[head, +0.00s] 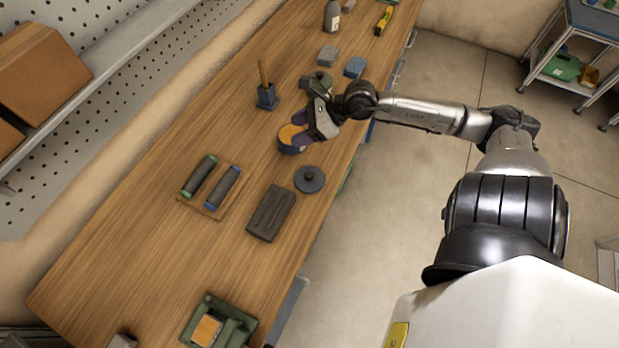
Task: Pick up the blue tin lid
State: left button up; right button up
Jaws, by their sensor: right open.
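A round dark blue-grey lid (310,179) with a small knob on top lies flat on the workbench, near its right edge. A short round blue tin (286,149) with an orange top stands a little above it in the picture. My right gripper (299,129) is open at this tin, with its fingertips overlapping the tin's right side in the picture. I cannot tell whether they touch it. The gripper is apart from the knobbed lid. My left gripper is out of view.
A dark grey block (270,213) lies just below-left of the lid. A wooden tray (211,205) with two dark rolls, a blue holder with a stick (267,96) and a green device (219,324) are also on the bench (150,260).

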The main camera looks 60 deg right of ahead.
jog(key=s+d+f+n+g+h, duration=0.3)
jog(key=s+f+n+g, duration=0.1)
jog(key=s+f+g, duration=0.25)
send_over(310, 174)
jog(key=s, duration=0.2)
jog(key=shift+y, duration=0.3)
jog(key=f, duration=0.5)
jog(key=d+f, duration=0.1)
jog(key=f, duration=0.1)
jog(key=shift+w+f+b, duration=0.1)
jog(key=shift+f+b, duration=0.25)
jog(key=shift+b, duration=0.05)
jog(key=shift+d+x, duration=0.15)
jog(key=shift+x, duration=1.1)
jog(key=shift+d+x, duration=0.15)
jog(key=shift+x, duration=1.1)
jog(key=shift+w, duration=0.2)
jog(key=c, duration=1)
